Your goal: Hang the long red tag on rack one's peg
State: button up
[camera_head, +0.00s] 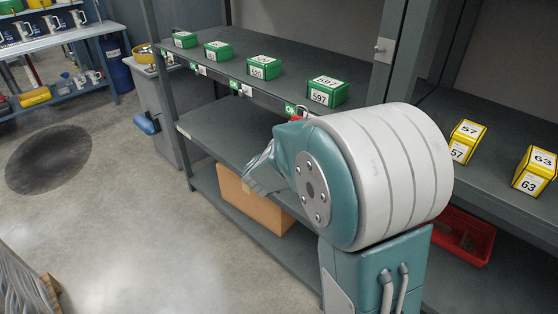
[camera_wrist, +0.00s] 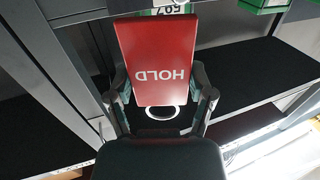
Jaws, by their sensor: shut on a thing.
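The red tag (camera_wrist: 158,52) shows in the wrist view, with the white word HOLD upside down on its face. My gripper (camera_wrist: 160,92) is shut on it, one finger at each side of its lower part. A pale ring (camera_wrist: 163,112) shows at the tag's near end. The tag's far end overlaps the shelf edge and a 597 label in this view; I cannot tell whether it touches them. In the head view my arm hides most of the gripper, and a small red patch (camera_head: 297,119) shows beside it.
Green boxes, one marked 597 (camera_head: 325,92), stand along the upper shelf (camera_head: 290,62). Small labels line its front edge. Yellow boxes (camera_head: 467,141) stand on the shelf to the right. A cardboard box (camera_head: 250,205) and a red bin (camera_head: 462,238) are lower down. Open floor lies left.

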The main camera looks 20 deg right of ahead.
jog(key=s+d+r+m+g+h, duration=0.25)
jog(key=s+r, duration=0.35)
jog(key=r, duration=0.4)
jog(key=m+g, duration=0.1)
jog(key=g, duration=0.1)
send_near(380, 74)
jog(key=shift+r+x, duration=0.2)
jog(key=shift+x, duration=1.35)
jog(key=shift+r+x, duration=0.15)
jog(key=shift+x, duration=1.45)
jog(key=shift+w+d+f, duration=0.35)
jog(key=shift+d+f, duration=0.1)
jog(key=shift+d, duration=0.1)
jog(key=o, duration=0.9)
